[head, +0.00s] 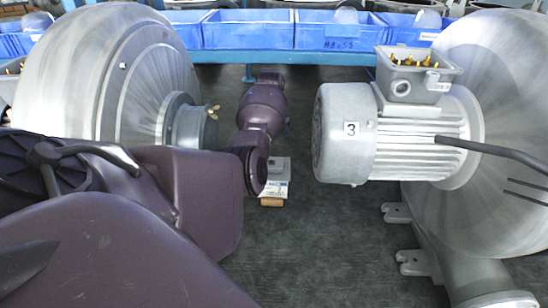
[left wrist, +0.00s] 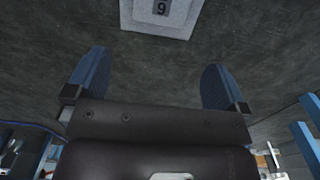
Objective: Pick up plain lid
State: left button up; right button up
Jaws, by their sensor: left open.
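In the left wrist view my left gripper (left wrist: 155,60) is open and empty, its two blue fingers apart over a dark floor. A light grey square-edged piece with a dark label "9" (left wrist: 160,17) lies beyond the fingertips at the top edge, partly cut off. I cannot tell whether it is the plain lid, and no lid can be made out for sure in the head view. In the head view my left arm comes in from the left and reaches to the middle, but its gripper cannot be made out. My right gripper is in neither view.
A large blower (head: 95,75) stands at left. At right, a motor marked "3" (head: 345,145) with an open terminal box (head: 412,85) joins another blower (head: 490,60). Blue bins (head: 250,30) line the back.

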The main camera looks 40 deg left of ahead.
pick_arm(q)
notch_tip(320, 180, down, 2)
jog(key=b, duration=0.2)
send_over(271, 163)
jog(key=f, duration=0.3)
jog(key=w+f, duration=0.1)
jog(key=f, duration=0.1)
jog(key=shift+a+f, duration=0.2)
jog(key=shift+a, duration=0.2)
jog(key=shift+f, duration=0.4)
jog(key=shift+s+d+f, duration=0.1)
jog(key=shift+f, duration=0.15)
jog(key=f, duration=0.3)
jog(key=f+b, duration=0.1)
jog(key=shift+s+d+f, duration=0.15)
jog(key=shift+s+d, duration=0.15)
jog(key=shift+f, duration=0.15)
jog(key=shift+w, duration=0.1)
jog(key=c, duration=0.7)
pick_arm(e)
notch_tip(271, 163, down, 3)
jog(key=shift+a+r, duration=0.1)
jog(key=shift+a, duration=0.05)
